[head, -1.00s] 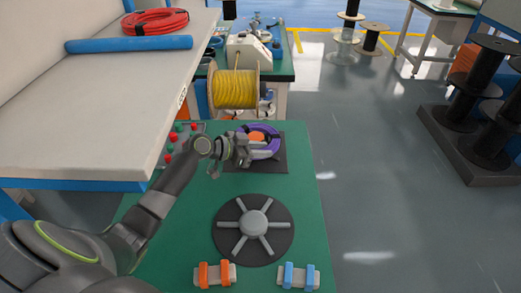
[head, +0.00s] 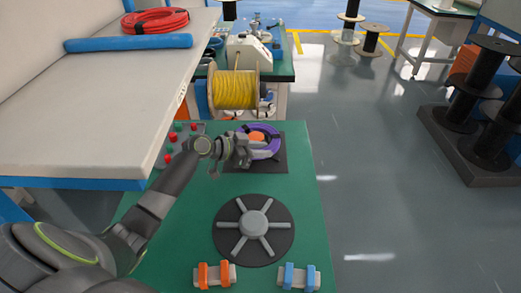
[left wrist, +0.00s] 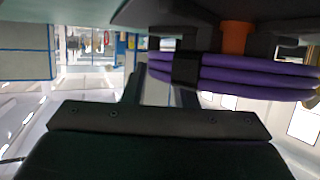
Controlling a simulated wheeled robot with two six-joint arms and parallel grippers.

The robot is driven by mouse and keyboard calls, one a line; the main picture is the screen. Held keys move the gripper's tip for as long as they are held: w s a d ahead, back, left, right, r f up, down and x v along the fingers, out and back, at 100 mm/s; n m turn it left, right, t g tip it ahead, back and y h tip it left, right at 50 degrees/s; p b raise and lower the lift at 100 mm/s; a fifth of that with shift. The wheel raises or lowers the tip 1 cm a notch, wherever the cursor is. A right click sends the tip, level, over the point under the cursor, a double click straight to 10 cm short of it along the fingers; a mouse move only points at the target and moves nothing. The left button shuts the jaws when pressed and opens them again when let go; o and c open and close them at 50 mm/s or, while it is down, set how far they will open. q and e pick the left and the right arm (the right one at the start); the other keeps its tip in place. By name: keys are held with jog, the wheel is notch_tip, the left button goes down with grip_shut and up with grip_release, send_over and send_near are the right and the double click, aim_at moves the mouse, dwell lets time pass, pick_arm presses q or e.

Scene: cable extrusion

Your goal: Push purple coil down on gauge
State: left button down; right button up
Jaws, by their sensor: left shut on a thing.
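The purple coil (head: 266,149) is around the orange post (head: 257,137) of the gauge, whose dark square plate (head: 270,166) lies on the green table. My left gripper (head: 244,147) is at the coil's left side, shut on it. In the left wrist view, the purple coil (left wrist: 240,75) shows as stacked strands with a dark band across them. The orange post (left wrist: 237,38) shows between the coil and the dark surface at the top of that picture, so a gap seems to separate them. The grip itself is partly hidden there. My right gripper is not in view.
A dark disc with grey spokes (head: 254,229) lies nearer on the green table (head: 304,210). Orange (head: 214,276) and blue (head: 298,277) clips stand at its front. A yellow spool (head: 234,91) is behind the gauge. A pale shelf (head: 90,130) borders the left.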

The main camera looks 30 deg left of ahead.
pick_arm(q)
jog(key=shift+f+b, duration=0.1)
jog(key=shift+b, duration=0.2)
dwell(1.2)
jog(key=c, duration=1.4)
grip_release()
jog(key=o, duration=0.3)
jog(key=shift+s+d, duration=0.1)
jog(key=shift+r, duration=0.2)
